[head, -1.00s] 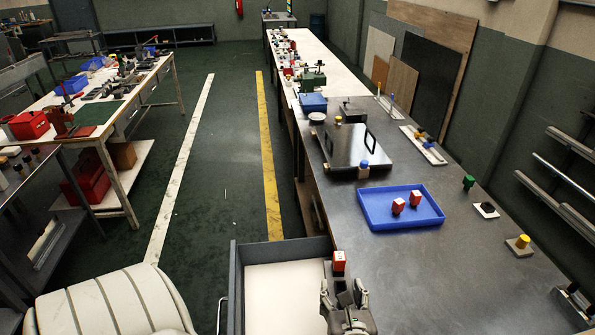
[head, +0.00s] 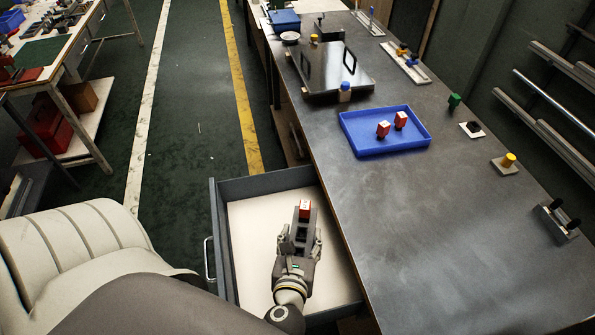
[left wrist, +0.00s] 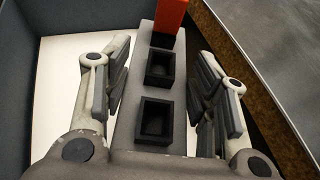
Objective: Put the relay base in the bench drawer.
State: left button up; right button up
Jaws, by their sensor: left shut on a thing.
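The relay base (head: 301,222) is a long dark grey block with a red relay (head: 305,207) standing at its far end. The left wrist view shows the base (left wrist: 157,83) with two empty black sockets and the red relay (left wrist: 170,20) beyond them. My left gripper (head: 301,240) is shut on the base, with one finger on each side. The bench drawer (head: 240,215) is pulled open and has a pale floor. The base appears over the inside of the drawer; its height above the floor is hard to tell. My right gripper is out of view.
The metal bench top (head: 400,235) lies right of the drawer. A blue tray (head: 376,150) on it holds two red relays. Behind stands a dark plate with handles (head: 325,85). Small parts line the bench's right side. The visible drawer floor is empty.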

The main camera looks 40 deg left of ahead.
aim_at(300, 230)
pick_arm(q)
jog(key=x, duration=0.5)
jog(key=shift+s+a+r, duration=0.1)
jog(key=shift+s+a, duration=0.05)
jog(key=shift+a, duration=0.15)
jog(key=w+a+f, duration=0.1)
jog(key=f, duration=0.1)
jog(key=w+a+f, duration=0.1)
jog(key=f, duration=0.1)
jog(key=w+a+f, duration=0.1)
jog(key=w+f, duration=0.1)
jog(key=shift+b, duration=0.3)
notch_tip(300, 230, down, 3)
jog(key=shift+w+f+b, duration=0.1)
jog(key=shift+b, duration=0.2)
jog(key=shift+f, duration=0.15)
jog(key=shift+f, duration=0.15)
jog(key=o, duration=1.2)
jog(key=shift+c, duration=0.2)
